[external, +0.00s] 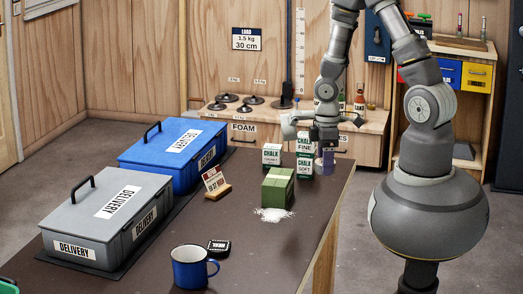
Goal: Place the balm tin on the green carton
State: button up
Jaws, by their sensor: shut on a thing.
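The green carton (277,190) stands upright on the dark table, right of its middle, with a spill of white powder at its front. My gripper (326,149) is at the far right part of the table, beside the chalk boxes and behind and right of the carton. It points down and is shut on a small purple-blue object (326,162), which I take to be the balm tin. Its label cannot be read, and the fingers partly hide it. Whether its underside touches the table is unclear.
White-and-green chalk boxes (304,169) stand left of my gripper, two of them stacked. A small sign (214,182), a blue mug (190,267), a black item (219,247), a grey box (106,222) and a blue box (174,149) are on the table (262,262). Its front right is clear.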

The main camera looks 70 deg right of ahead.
jog(key=b, duration=0.2)
send_over(278, 177)
jog(key=shift+s+f, duration=0.15)
jog(key=shift+f, duration=0.6)
jog(key=shift+w+f+b, duration=0.2)
jog(key=shift+f+b, duration=0.45)
jog(key=shift+f, duration=1.1)
jog(key=shift+f, duration=0.1)
jog(key=o, duration=1.1)
notch_tip(278, 177, up, 12)
jog(key=p, duration=0.3)
jog(key=shift+p, duration=0.4)
